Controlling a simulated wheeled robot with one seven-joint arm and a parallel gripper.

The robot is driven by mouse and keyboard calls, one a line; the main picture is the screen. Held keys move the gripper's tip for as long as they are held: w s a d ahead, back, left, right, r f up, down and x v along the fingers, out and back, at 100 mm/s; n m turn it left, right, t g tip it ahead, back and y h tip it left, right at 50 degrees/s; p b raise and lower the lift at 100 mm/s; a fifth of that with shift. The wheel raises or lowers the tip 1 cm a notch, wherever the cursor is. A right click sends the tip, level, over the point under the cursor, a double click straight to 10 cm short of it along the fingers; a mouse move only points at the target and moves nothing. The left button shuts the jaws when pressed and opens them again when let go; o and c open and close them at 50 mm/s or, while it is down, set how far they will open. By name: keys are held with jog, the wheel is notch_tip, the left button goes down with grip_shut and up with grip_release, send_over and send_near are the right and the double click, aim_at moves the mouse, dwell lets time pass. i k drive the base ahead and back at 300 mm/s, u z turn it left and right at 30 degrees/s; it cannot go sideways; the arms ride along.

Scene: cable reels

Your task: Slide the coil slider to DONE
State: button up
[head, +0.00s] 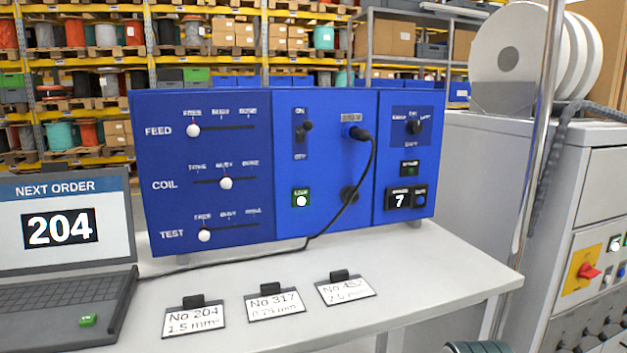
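The blue control panel (285,215) stands upright on a light table. Its COIL slider has a white round knob (226,183) on a dark horizontal slot, under the middle label, which looks like BUSY. The right-hand label of that row (251,163) is blurred but looks like DONE. The FEED knob (194,130) above and the TEST knob (204,235) below both sit at the left ends of their slots. My gripper is not in view, and nothing touches the coil knob.
A black cable is plugged into the panel's socket (361,134) and hangs past its middle section. A laptop (68,225) showing 204 stands at left. Card holders (273,305) lie in front of the panel. A metal post (541,130) rises at right beside a grey machine.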

aim_at(226, 183)
jog(key=z, duration=1.05)
jog(key=k, duration=0.85)
jog(key=u, duration=1.15)
jog(key=i, duration=0.25)
jog(key=u, duration=0.1)
